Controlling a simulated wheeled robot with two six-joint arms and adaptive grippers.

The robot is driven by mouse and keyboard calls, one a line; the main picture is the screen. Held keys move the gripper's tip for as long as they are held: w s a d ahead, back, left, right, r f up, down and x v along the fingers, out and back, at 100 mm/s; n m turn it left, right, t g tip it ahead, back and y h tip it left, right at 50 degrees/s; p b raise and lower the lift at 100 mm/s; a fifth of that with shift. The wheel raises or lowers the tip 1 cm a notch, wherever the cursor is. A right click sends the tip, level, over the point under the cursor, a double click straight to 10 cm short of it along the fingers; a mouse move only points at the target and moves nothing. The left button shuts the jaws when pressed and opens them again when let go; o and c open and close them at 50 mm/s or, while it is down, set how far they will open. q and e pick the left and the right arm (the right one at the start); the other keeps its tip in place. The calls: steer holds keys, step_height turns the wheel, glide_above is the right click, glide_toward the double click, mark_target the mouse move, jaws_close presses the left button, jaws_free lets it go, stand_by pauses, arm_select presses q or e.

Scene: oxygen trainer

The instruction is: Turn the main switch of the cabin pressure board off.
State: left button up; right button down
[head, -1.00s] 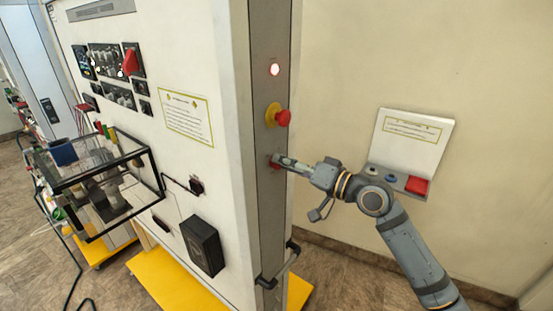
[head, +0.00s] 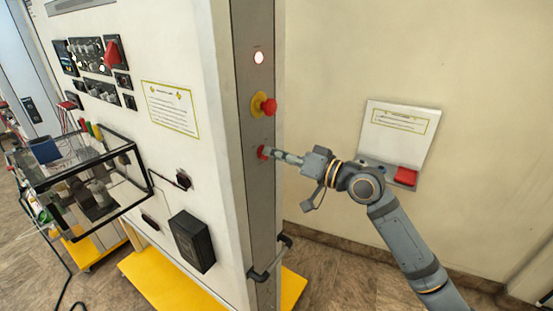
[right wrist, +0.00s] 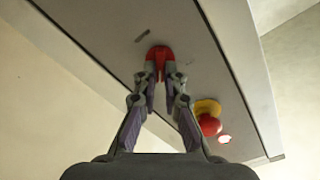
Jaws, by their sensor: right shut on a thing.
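The red main switch (head: 262,152) sits low on the grey side strip of the cabin pressure board (head: 215,75). It also shows in the right wrist view (right wrist: 159,55), between the fingertips. My right gripper (head: 270,153) is shut on the switch, and its fingers (right wrist: 160,75) touch it from both sides. The fingertips partly hide the switch, so I cannot read its exact setting. My left gripper is not in view.
A red emergency button on a yellow base (head: 265,105) is just above the switch, with a lit lamp (head: 259,58) higher up. A handle (head: 270,262) sticks out below. A wall-mounted box with a red part (head: 404,176) is to the right.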

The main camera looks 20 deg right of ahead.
steer(key=shift+s+a+f+n+b, duration=0.1)
steer(key=shift+n+b, duration=1.85)
steer(key=shift+n, duration=0.8)
steer(key=shift+s+a+r+n+b, duration=0.1)
steer(key=shift+a+n+b, duration=0.05)
steer(key=shift+n+b, duration=2.25)
steer(key=shift+s+a+f+n+b, duration=0.1)
steer(key=shift+n+b, duration=1.4)
steer(key=shift+n, duration=1.65)
steer(key=c, duration=1.4)
jaws_free()
steer(key=shift+w, duration=0.2)
steer(key=shift+c, duration=0.2)
steer(key=shift+s, duration=0.1)
